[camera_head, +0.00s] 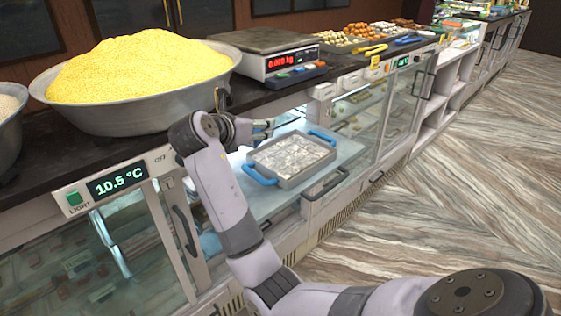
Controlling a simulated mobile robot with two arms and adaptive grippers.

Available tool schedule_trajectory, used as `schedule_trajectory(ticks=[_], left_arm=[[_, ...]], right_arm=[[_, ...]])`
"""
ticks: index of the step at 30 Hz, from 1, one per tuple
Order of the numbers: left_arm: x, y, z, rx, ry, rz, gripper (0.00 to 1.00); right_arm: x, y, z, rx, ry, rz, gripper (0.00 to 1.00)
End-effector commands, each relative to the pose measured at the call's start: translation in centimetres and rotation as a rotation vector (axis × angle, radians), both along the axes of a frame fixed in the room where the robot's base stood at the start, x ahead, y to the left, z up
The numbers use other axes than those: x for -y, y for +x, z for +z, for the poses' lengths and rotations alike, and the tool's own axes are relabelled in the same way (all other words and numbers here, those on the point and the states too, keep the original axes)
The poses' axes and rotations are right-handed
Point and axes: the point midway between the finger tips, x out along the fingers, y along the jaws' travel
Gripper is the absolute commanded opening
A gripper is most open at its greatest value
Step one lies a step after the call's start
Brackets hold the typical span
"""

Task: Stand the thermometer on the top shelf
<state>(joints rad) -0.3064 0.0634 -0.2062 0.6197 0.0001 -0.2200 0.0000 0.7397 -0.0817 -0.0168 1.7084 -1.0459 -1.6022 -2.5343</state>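I cannot make out a thermometer for certain. A small dark upright object (222,99) stands at the counter edge by the basin, too small to identify. One arm of mine, coming in from the lower right and so taken as the right, bends up to the counter front. Its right gripper (266,128) points right, just above the back left of a pulled-out tray; its fingers are too small to tell whether they are open or shut. White open shelves (441,108) stand further right along the counter; which is the task's top shelf is unclear. My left gripper is out of view.
A metal tray (289,181) with blue handles and silvery sweets sits on a slid-out shelf. A basin (152,122) of yellow sweets, a scale (274,62) and trays of sweets line the dark counter (318,75). The floor at right is clear.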

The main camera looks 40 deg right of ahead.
Motion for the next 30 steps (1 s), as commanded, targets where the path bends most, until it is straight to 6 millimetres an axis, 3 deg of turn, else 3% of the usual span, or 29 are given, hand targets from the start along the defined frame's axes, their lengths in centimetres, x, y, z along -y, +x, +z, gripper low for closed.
schedule_trajectory(ticks=[5, 10, 16, 30], left_arm=[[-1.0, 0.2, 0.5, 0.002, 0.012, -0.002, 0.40], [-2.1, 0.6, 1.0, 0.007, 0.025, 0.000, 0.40], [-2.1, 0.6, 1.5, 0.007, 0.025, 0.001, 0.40], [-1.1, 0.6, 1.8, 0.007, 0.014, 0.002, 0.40]], right_arm=[[0.1, 0.1, -3.2, -0.010, 0.000, -0.003, 0.20], [0.1, 0.0, -7.8, -0.010, -0.002, -0.003, 0.20], [0.1, 0.1, -12.7, -0.008, -0.002, -0.002, 0.20], [0.1, 0.1, -18.7, -0.004, -0.001, -0.003, 0.20]])
